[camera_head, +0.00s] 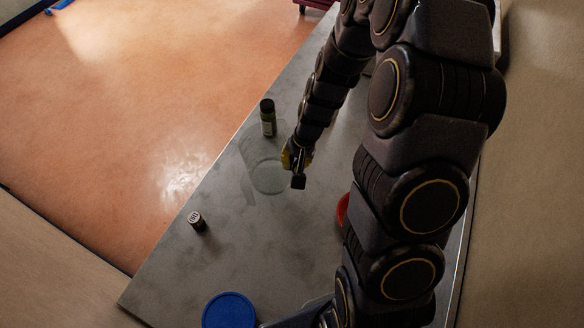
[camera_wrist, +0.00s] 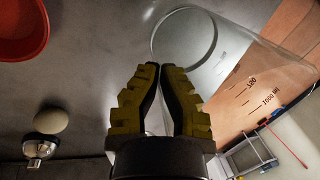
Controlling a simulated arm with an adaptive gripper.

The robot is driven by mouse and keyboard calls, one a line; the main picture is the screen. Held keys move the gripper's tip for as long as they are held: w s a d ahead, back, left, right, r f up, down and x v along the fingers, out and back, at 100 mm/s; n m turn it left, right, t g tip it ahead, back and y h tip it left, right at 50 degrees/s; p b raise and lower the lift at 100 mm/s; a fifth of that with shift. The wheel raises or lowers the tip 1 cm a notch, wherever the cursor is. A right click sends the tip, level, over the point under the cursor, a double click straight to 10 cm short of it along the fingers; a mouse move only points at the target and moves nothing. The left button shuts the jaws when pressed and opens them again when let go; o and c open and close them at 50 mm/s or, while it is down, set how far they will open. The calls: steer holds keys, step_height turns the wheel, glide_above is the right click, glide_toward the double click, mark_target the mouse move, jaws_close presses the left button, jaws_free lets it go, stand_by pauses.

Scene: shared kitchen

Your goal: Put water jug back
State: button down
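The water jug (camera_head: 268,178) is clear glass and hard to make out on the grey counter, just left of my gripper in the head view. In the wrist view the jug (camera_wrist: 258,75) fills the upper right, with a round rim or base and dark volume marks on its side. My gripper (camera_wrist: 161,68) has yellow-green fingers with their tips nearly together. A pale, see-through strip shows between them, which looks like the jug's handle. In the head view my gripper (camera_head: 298,165) is at the jug's right side. I cannot tell whether the jug touches the counter.
A dark green bottle (camera_head: 268,120) stands behind the jug, near the counter's left edge. A small shaker (camera_head: 197,221) and a blue round lid or plate (camera_head: 229,311) are nearer. A red bowl (camera_wrist: 20,28) is partly hidden by my arm in the head view. The counter's (camera_head: 252,262) middle is clear.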

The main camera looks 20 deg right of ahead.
steer(key=shift+d+x, duration=0.2)
steer(key=shift+x, duration=0.95)
steer(key=shift+s+f, duration=0.15)
steer(key=c, duration=1.2)
jaws_free()
steer(key=shift+o, duration=0.2)
